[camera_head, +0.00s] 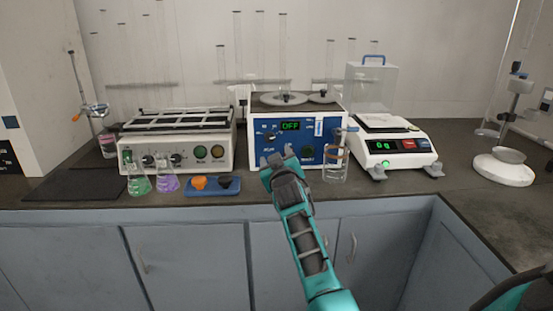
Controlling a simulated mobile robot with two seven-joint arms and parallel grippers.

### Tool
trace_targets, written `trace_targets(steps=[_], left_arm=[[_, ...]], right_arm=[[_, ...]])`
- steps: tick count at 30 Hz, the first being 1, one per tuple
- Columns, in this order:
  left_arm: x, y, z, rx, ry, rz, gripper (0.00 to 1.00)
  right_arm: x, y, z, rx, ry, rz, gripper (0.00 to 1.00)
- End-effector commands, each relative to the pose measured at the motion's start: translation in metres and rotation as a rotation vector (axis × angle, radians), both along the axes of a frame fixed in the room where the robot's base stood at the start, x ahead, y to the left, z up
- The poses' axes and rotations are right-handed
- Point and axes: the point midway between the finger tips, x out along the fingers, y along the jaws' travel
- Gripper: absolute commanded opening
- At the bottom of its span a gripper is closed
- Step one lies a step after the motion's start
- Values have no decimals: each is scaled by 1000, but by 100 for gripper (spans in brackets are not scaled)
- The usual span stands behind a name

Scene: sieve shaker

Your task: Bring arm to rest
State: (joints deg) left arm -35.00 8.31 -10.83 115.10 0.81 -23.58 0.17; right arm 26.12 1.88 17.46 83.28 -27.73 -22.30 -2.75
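My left gripper is not in view. Round grey sieve parts (284,98) lie on top of the device.
Close right of the gripper stands clear glassware (336,166). Left are a blue tray (229,191), purple flask (168,181), green flask (138,183) and flat-topped shaker (205,128). A balance (396,158) and white stand (500,173) are right. Free space lies before the cabinets.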

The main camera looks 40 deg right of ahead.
Motion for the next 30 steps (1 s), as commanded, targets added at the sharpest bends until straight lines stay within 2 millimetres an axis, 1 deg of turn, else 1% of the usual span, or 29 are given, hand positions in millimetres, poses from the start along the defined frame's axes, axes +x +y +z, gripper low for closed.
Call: trace_targets(steps=[11, 14, 16, 17, 20, 21, 23, 24, 26, 27, 29, 30], left_arm=[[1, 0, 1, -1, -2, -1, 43], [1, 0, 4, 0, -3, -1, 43], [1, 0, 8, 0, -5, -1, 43], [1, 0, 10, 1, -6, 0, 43], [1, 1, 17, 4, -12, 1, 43], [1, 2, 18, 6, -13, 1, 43], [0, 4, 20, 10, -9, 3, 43], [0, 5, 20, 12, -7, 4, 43], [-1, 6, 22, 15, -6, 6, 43], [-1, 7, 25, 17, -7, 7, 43], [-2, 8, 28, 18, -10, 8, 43], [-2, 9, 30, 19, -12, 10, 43]], right_arm=[[-1, 1, -2, -1, 3, 3, 63], [-9, 9, -15, -1, 25, 24, 63], [-21, 20, -34, 2, 53, 54, 63], [-28, 27, -44, 6, 69, 70, 63], [-58, 53, -80, 26, 129, 141, 63], [-73, 66, -95, 39, 153, 171, 63], [-95, 85, -116, 65, 192, 218, 63], [-112, 98, -129, 84, 218, 249, 63], [-138, 117, -148, 117, 259, 295, 63], [-157, 131, -160, 143, 289, 324, 63], [-187, 151, -175, 188, 332, 367, 63], [-207, 165, -183, 218, 359, 393, 63]])
